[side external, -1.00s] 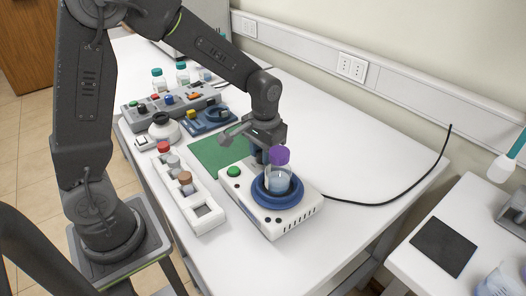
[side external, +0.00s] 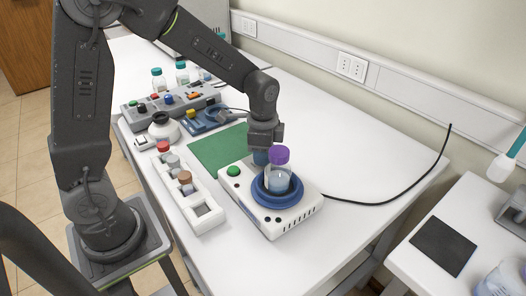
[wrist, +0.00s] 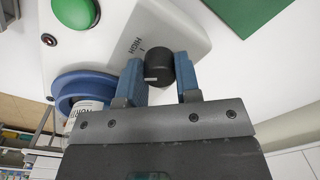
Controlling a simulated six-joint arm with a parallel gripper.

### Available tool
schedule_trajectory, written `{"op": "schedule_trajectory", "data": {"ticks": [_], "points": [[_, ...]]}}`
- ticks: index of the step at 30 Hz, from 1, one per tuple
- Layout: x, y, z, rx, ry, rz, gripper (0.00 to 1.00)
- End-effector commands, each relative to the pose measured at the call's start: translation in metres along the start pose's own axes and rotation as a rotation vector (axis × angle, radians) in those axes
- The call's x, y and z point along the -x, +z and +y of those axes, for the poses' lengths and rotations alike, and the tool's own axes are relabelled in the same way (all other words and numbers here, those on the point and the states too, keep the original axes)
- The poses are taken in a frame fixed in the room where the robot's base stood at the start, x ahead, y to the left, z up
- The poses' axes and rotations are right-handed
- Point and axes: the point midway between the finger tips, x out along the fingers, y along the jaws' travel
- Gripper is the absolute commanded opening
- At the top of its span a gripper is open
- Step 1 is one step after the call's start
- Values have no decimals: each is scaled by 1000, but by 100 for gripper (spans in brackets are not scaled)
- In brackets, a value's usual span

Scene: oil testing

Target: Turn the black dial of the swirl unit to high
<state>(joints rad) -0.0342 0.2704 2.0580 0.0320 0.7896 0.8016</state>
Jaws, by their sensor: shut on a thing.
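The swirl unit (side external: 290,222) is a white box with a round blue platform (side external: 259,196) and a green button (side external: 233,171). In the wrist view, its black dial (wrist: 158,68) sits near the printed word HIGH and a small tick. A pale mark shows on the dial's lower edge; I cannot tell its exact setting. My gripper (wrist: 160,76) has its two blue fingers on either side of the dial, shut on it. In the side view my gripper (side external: 261,157) is low behind the platform, and the dial is hidden there.
A white rack (side external: 205,211) of capped bottles lies to the left, a green mat (side external: 210,152) behind. The table to the right is clear apart from a black cable (side external: 375,203).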

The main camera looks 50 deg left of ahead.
Motion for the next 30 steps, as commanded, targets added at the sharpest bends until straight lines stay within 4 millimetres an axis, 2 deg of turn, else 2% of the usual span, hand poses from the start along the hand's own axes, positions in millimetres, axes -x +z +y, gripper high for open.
{"op": "schedule_trajectory", "data": {"ticks": [15, 30], "points": [[1, 0, 0, -432, -3, 16, 7], [1, 0, 0, -596, -3, 22, 7]]}}
